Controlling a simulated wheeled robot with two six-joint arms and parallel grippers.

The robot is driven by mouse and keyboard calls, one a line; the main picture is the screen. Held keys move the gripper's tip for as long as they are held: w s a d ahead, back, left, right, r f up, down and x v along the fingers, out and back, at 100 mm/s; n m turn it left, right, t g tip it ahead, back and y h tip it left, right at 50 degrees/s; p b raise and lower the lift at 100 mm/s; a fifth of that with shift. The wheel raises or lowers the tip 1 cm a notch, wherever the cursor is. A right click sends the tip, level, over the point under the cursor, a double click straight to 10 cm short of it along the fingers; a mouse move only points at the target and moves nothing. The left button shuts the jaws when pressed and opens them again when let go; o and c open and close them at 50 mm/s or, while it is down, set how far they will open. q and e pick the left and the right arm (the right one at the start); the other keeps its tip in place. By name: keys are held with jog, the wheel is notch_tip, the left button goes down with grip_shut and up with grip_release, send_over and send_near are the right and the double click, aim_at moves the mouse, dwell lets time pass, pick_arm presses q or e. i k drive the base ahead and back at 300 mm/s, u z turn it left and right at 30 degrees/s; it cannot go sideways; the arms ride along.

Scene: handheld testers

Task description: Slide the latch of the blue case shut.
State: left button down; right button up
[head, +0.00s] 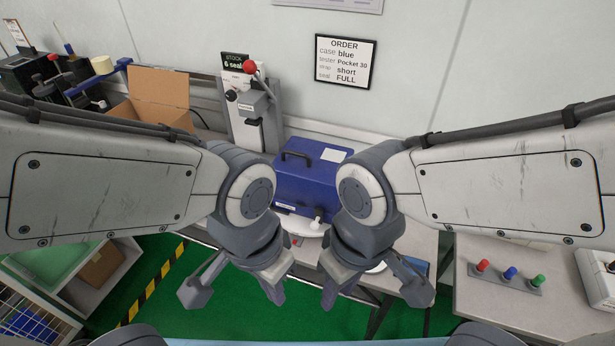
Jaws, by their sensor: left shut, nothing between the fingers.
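The blue case (300,186) stands closed on the bench in the middle of the head view, with a dark handle and a white label on its lid. A small white piece (317,222) shows low at its front; I cannot tell if this is the latch or where the latch stands. My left gripper (275,294) is shut and empty, pointing down in front of the bench, nearer me than the case. My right gripper (329,293) hangs beside it, apart from the case; its jaw opening is unclear. My arms hide both sides of the case.
A grey press with a red knob (250,67) stands behind the case to the left, near an open cardboard box (158,93). An order sign (345,61) hangs on the wall. A strip of red, blue and green pegs (506,279) lies on the right table.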

aim_at(314, 225)
jog(key=u, duration=2.25)
jog(key=k, duration=0.75)
jog(key=z, duration=1.25)
